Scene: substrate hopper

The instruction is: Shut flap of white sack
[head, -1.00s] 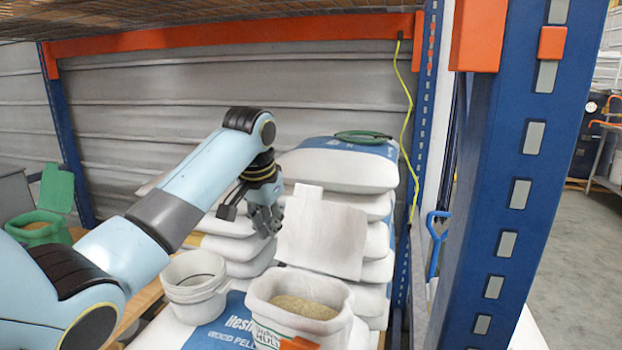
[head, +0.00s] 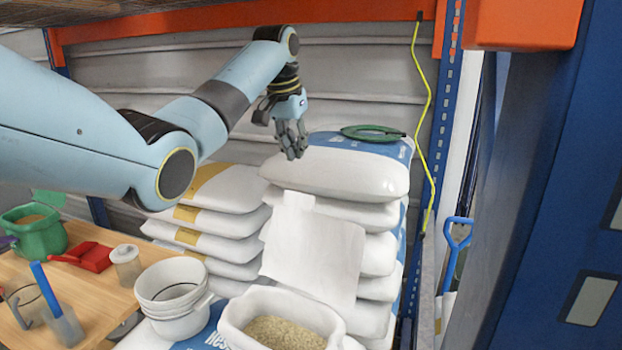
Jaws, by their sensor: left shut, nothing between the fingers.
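The white sack (head: 240,312) stands open at the bottom centre, with tan grain or pellets showing inside its rim. Its white flap (head: 313,248) stands up behind the opening, with a small tab at its top left. My left gripper (head: 295,152) is shut and empty, fingers pointing down, above and behind the flap in the picture. It appears apart from the flap. The lower part of the sack is cut off by the frame. My right gripper is not in view.
Stacked white bags (head: 340,170) stand behind the flap, with a green coil (head: 372,133) on top. Nested white buckets (head: 172,290) are left of the sack. A wooden table (head: 95,300) holds a green sack (head: 38,230) and a red scoop (head: 84,256). A blue rack post (head: 540,180) stands right.

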